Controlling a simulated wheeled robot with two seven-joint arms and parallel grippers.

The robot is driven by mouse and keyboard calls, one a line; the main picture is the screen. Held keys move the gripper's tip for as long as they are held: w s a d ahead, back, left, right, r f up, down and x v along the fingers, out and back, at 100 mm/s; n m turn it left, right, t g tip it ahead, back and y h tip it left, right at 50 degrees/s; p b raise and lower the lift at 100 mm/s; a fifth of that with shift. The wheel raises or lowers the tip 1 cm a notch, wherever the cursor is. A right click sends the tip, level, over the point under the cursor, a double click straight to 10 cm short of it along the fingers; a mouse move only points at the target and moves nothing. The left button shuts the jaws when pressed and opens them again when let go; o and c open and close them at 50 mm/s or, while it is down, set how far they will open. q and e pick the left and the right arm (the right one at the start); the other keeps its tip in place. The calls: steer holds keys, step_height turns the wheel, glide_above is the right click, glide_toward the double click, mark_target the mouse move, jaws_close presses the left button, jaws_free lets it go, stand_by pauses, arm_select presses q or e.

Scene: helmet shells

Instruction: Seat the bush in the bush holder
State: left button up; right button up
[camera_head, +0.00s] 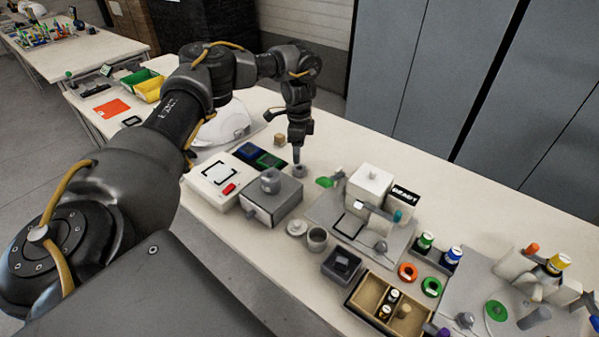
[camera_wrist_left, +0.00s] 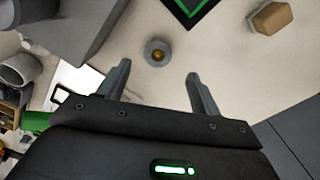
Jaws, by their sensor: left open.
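A small round grey piece with a brass-coloured centre, which looks like the bush (camera_head: 299,172), stands on the table at the tip of my left gripper (camera_head: 298,152). It also shows in the left wrist view (camera_wrist_left: 158,45). There my left gripper (camera_wrist_left: 157,74) is open, its two fingers apart with the piece between and just beyond the tips, not gripped. A grey box with a round top piece (camera_head: 270,203) stands to the left and nearer; it may be the bush holder, but I cannot tell for sure. My right gripper does not show.
A tan block (camera_head: 279,139) and a dark mat with green edges (camera_head: 262,158) lie close by. A white pad with a red button (camera_head: 215,182) is at left. A grey fixture with a white block (camera_head: 371,185) stands at right. A wooden tray (camera_head: 385,309) is in front.

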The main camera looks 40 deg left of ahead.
mark_target(299, 171)
arm_select(q)
steer(key=shift+f, duration=0.95)
steer(key=shift+s+f+p, duration=0.15)
steer(key=shift+f+p, duration=0.15)
step_height(299, 171, down, 5)
steer(key=shift+r+p, duration=0.2)
steer(key=shift+p, duration=0.3)
steer(key=shift+s, duration=0.1)
steer(key=c, duration=1.2)
steer(key=shift+r, duration=0.1)
